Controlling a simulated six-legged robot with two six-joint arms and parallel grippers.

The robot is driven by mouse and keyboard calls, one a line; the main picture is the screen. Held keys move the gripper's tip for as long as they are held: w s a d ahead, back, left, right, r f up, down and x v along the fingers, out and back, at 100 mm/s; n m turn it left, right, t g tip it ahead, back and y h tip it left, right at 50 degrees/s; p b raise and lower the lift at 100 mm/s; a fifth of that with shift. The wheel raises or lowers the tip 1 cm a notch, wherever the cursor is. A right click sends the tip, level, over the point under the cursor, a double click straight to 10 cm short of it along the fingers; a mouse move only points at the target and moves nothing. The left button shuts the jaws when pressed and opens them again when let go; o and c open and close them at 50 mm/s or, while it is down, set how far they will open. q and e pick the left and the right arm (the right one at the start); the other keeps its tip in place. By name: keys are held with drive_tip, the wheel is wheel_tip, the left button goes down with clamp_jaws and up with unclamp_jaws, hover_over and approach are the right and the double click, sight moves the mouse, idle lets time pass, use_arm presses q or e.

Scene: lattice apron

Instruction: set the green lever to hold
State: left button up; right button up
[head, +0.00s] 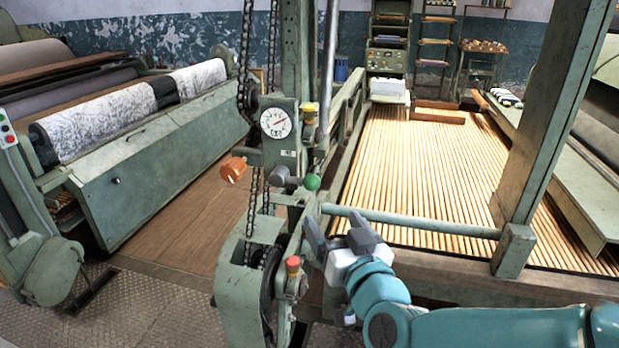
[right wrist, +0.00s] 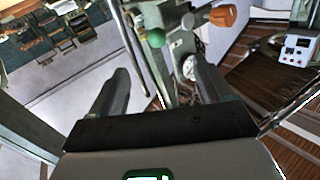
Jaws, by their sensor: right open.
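The green lever shows as a green ball knob (head: 312,182) on a short arm on the machine post, just below the round dial. In the right wrist view the green knob (right wrist: 155,38) lies beyond the fingertips, roughly between their lines. My right gripper (head: 337,230) is open and empty, below and slightly right of the knob, apart from it. Its two grey fingers (right wrist: 158,66) are spread wide in the right wrist view. I cannot make out a hold mark. My left gripper is not in view.
An orange knob (head: 233,170) sticks out left of the lever. A white dial (head: 276,122) with a red needle sits above. A red-topped knob (head: 293,262) is below. A green rail (head: 410,222) runs right, before the slatted bed (head: 430,170). Chains hang beside the post.

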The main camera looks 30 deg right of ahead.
sight(311, 187)
drive_tip(key=p+x, duration=0.3)
drive_tip(key=x, duration=1)
drive_tip(key=shift+w+f, duration=0.1)
drive_tip(key=shift+w, duration=0.05)
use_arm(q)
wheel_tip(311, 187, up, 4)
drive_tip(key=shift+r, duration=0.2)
use_arm(e)
clamp_jaws()
